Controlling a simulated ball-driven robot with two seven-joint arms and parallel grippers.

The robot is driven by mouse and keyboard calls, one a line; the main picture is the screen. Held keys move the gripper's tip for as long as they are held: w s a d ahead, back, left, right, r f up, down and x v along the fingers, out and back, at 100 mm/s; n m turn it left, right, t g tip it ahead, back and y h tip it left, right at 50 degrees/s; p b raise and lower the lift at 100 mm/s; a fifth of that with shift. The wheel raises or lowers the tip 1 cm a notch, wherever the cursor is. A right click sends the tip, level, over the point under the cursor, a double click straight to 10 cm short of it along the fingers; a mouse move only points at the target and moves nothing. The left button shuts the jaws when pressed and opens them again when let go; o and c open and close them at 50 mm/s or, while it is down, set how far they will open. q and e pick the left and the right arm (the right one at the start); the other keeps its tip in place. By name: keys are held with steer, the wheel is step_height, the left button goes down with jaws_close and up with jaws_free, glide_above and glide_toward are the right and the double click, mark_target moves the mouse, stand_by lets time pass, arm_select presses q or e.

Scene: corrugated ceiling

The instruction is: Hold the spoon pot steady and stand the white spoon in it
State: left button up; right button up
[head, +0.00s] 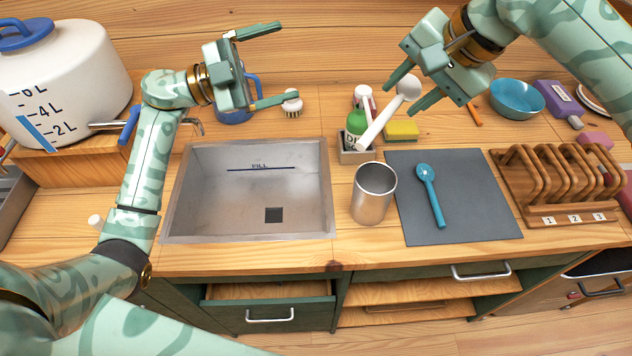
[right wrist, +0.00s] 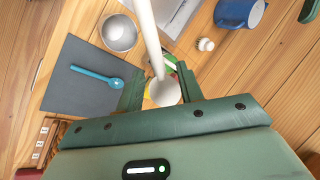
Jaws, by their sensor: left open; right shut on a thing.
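The spoon pot (head: 374,194) is a metal cup standing upright between the sink and the grey mat; it also shows in the right wrist view (right wrist: 119,34). No spoon is in it. My right gripper (head: 411,92) is shut on the white spoon (head: 378,127), near its bowl end, and holds it tilted above the counter, behind the pot. In the right wrist view the white spoon (right wrist: 147,35) runs up from between the fingers (right wrist: 158,88). My left gripper (head: 267,68) is open and empty above the back of the sink, left of the pot and apart from it.
A blue spoon (head: 431,195) lies on the grey mat (head: 477,212). A caddy (head: 354,152) with a green bottle (head: 356,123) and a yellow sponge (head: 401,130) stand behind. The sink (head: 180,207) is left, a wooden rack (head: 530,198) right.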

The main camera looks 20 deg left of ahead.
arm_select(q)
steer(key=s+d+f+n+g+y, duration=0.25)
steer(key=d+f+n, duration=0.2)
steer(key=f, duration=0.55)
steer(key=n+g+y, duration=0.1)
steer(key=n+y, duration=0.1)
steer(key=n, duration=0.2)
glide_toward(371, 196)
steer(key=w+f, duration=0.4)
steer(key=shift+m, duration=0.25)
steer(key=x, duration=1)
steer(key=shift+d+f, duration=0.15)
steer(key=shift+f, duration=0.1)
